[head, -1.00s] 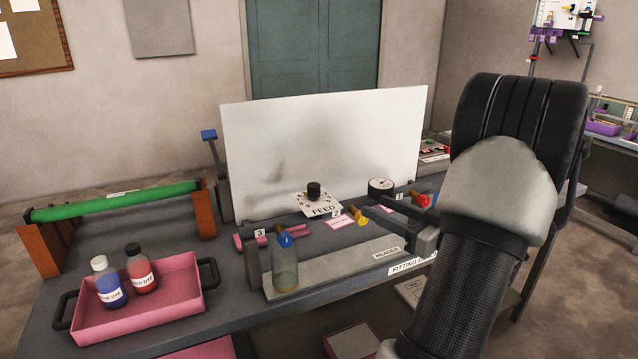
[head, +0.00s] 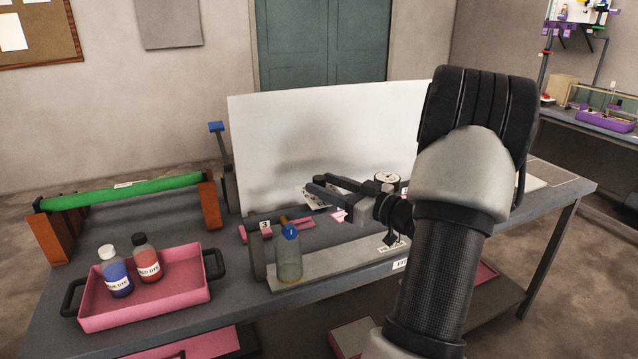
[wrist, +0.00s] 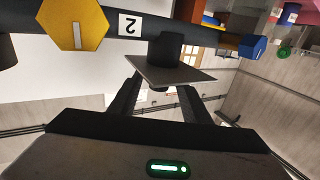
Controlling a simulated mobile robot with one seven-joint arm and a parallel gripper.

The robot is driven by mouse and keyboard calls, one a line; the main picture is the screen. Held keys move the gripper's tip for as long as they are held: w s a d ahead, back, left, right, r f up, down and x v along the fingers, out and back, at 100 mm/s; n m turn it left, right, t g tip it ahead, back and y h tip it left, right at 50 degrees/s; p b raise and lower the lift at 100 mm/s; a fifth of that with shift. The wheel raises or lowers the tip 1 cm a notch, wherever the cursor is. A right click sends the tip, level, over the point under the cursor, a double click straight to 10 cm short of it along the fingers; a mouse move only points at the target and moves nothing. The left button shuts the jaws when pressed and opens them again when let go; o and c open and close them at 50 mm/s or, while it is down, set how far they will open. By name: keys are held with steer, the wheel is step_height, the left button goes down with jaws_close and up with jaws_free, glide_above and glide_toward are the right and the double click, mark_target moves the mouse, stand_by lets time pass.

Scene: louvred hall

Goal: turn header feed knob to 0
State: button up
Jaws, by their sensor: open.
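The feed knob (wrist: 165,48) is a black cylinder on a pale square plate (wrist: 165,74) in the wrist view. In the head view, part of the white plate (head: 309,197) shows under my fingers, and the knob itself is hidden. My gripper (head: 313,184) is open, with its two dark fingers pointing left over the plate in front of the white panel. In the wrist view, my fingers (wrist: 160,88) are spread apart and reach toward the plate. I cannot tell whether they touch the knob. The dial reading is not legible.
A white panel (head: 300,135) stands behind. A round gauge (head: 387,178) is close to my gripper. A blue-handled valve (head: 291,232) sits above a clear bottle (head: 288,262). A pink tray (head: 150,300) holds two dye bottles.

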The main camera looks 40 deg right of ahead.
steer(key=shift+x, duration=1.2)
steer(key=c, duration=1)
steer(key=shift+c, duration=0.2)
